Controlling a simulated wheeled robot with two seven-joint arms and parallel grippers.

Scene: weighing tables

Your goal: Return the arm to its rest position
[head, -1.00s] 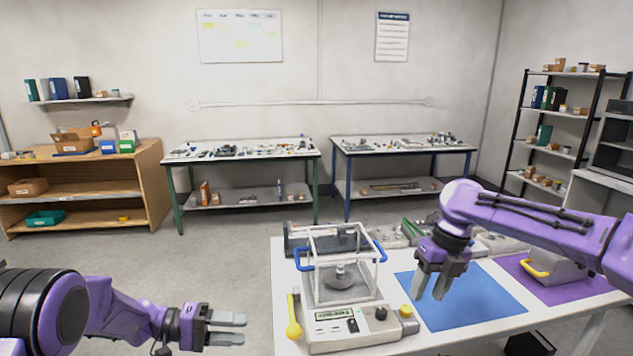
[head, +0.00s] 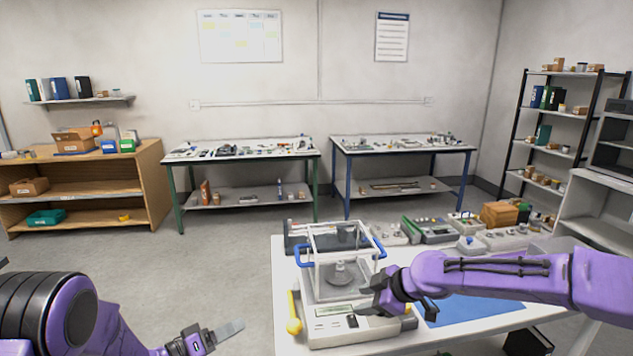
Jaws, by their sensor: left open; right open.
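My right arm (head: 500,275) reaches in from the right, low over the white weighing table (head: 283,262). My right gripper (head: 372,297) is open beside the front right of the balance (head: 335,312); whether it touches is unclear, and no held object shows. The balance has a clear draft shield with blue handles and a round pan (head: 341,274) inside. My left gripper (head: 215,336) is open at the bottom edge, left of the table, over the floor; one finger shows clearly.
A blue mat (head: 478,309) lies partly under my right arm. Trays of small parts (head: 437,231) and a brown box (head: 499,214) line the table's back. A yellow lever (head: 293,314) is at the balance's left. Floor (head: 200,265) left of the table is clear.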

